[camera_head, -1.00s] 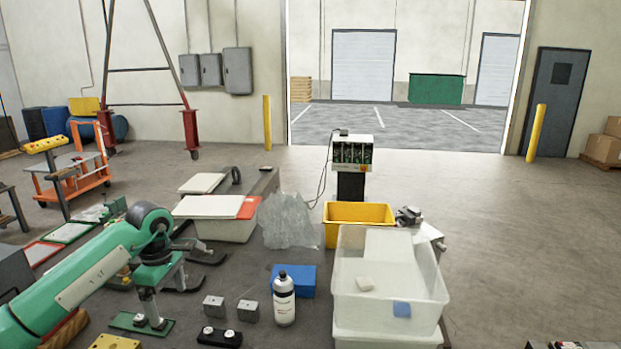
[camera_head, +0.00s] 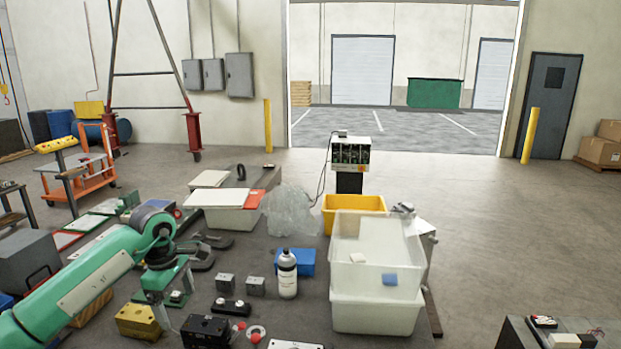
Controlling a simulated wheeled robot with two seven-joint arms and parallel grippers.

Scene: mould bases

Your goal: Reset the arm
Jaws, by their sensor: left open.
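My green left arm comes in from the left and bends down at its dark elbow. My left gripper (camera_head: 165,308) hangs below it, open, with no object visible between its fingers. Two grey metal blocks (camera_head: 225,283) (camera_head: 255,286) stand to the gripper's right. My right gripper is not in view.
A white bottle (camera_head: 288,274) stands by a blue box (camera_head: 296,261). Stacked translucent bins (camera_head: 375,312) and a yellow bin (camera_head: 353,203) are to the right. A black block (camera_head: 205,331) and small red parts lie nearby. Open floor is at the right.

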